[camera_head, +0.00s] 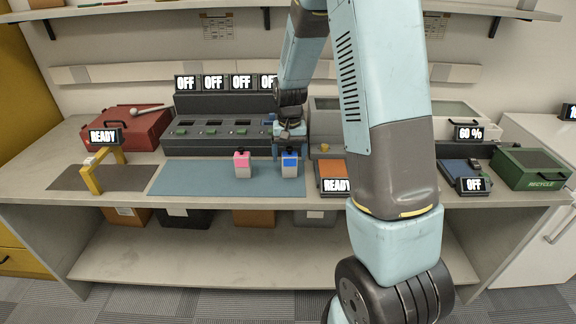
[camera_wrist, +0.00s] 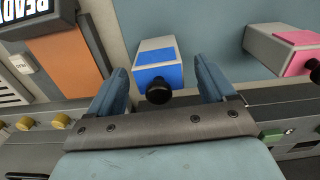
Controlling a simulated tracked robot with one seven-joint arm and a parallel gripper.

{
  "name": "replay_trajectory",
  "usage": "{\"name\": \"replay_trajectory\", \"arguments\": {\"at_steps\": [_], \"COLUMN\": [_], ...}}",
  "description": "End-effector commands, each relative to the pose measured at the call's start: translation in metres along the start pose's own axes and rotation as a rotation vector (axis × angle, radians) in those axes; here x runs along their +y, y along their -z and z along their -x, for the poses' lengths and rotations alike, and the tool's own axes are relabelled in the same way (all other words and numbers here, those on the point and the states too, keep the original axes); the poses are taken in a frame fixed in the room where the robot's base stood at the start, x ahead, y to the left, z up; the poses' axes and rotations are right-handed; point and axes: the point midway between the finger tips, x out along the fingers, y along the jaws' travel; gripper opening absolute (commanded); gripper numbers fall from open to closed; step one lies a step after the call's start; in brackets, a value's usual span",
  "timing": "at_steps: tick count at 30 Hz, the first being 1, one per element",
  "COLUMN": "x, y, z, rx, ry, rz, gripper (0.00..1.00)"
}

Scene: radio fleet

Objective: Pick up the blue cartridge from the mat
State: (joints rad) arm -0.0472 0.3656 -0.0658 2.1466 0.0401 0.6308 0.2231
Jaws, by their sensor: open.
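The blue cartridge (camera_head: 290,163) stands on the blue-grey mat (camera_head: 200,180) near its right end. It is a pale block with a blue panel and a dark knob. In the wrist view the blue cartridge (camera_wrist: 158,66) lies between the two fingers of my gripper (camera_wrist: 162,85), with a gap visible on each side. My gripper is open. In the head view my gripper (camera_head: 288,148) is just behind and above the cartridge, and its fingers are partly hidden.
A pink cartridge (camera_head: 242,164) stands on the mat to the left. Behind is a dark unit (camera_head: 225,130) with several OFF signs. An orange pad (camera_head: 331,170) with a READY sign lies to the right. A yellow frame (camera_head: 92,172) stands at the left. The mat's left part is clear.

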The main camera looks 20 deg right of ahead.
Motion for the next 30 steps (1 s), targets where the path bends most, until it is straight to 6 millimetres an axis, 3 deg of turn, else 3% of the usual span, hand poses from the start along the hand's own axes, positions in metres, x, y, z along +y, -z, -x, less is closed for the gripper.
{"name": "replay_trajectory", "arguments": {"at_steps": [10,27,30], "x": [0.0003,0.0001,0.0000], "y": [-0.0001,0.0000,0.0000], "z": [-0.0070,-0.0067,-0.0066], "rx": [0.000,0.000,0.001], "ry": [0.000,0.000,0.000], "rz": [0.000,0.000,0.000], "gripper": [0.82,0.27,0.24]}}
